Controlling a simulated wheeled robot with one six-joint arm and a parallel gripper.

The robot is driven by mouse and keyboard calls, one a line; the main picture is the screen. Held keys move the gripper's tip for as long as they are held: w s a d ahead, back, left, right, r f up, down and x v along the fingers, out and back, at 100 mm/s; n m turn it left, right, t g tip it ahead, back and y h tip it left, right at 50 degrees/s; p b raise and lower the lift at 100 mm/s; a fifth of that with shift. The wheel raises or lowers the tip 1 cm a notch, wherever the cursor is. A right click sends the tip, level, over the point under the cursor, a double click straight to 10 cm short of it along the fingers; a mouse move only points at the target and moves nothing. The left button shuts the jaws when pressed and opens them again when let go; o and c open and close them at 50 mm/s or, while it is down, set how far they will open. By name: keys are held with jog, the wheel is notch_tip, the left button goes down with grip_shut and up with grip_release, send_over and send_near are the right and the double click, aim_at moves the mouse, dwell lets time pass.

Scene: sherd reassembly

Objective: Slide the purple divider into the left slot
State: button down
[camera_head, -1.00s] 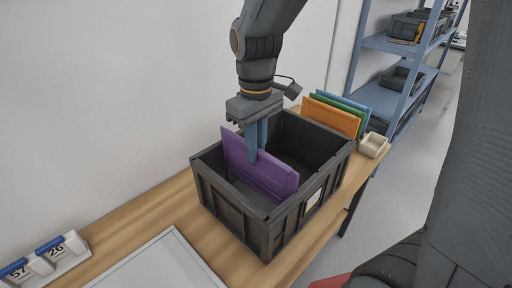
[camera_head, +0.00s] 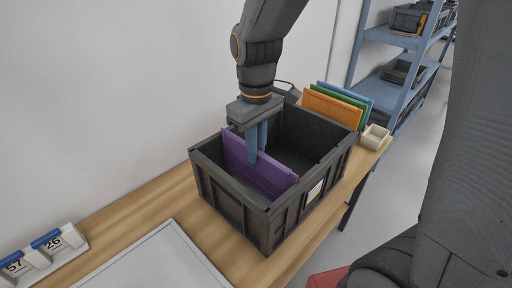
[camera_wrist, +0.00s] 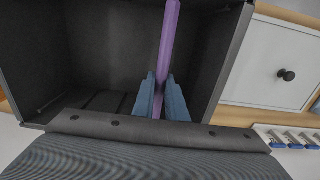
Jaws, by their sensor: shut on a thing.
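The purple divider (camera_head: 268,176) stands on edge across the inside of the dark grey crate (camera_head: 235,213), in its left part; its top edge shows slightly above the rim. My gripper (camera_head: 257,157) points down over the crate, its blue fingers shut on the divider's upper part. In the wrist view the divider (camera_wrist: 169,40) runs as a thin purple strip between the two fingertips (camera_wrist: 161,92). The crate's inner walls (camera_wrist: 105,45) show on both sides of it. The divider's lower edge and the slots are hidden, so I cannot tell how it sits in them.
Orange (camera_head: 331,107), green and blue panels stand behind the crate at the right, beside a small cream bin (camera_head: 375,138). A white-framed board (camera_head: 160,262) lies on the wooden table in front. Number tags (camera_head: 45,252) stand at the left. A blue shelf (camera_head: 393,75) is beyond.

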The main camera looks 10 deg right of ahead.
jog(key=shift+f+b, duration=1.15)
jog(key=shift+f, duration=1.5)
jog(key=c, duration=1.7)
grip_release()
jog(key=shift+r, duration=3.95)
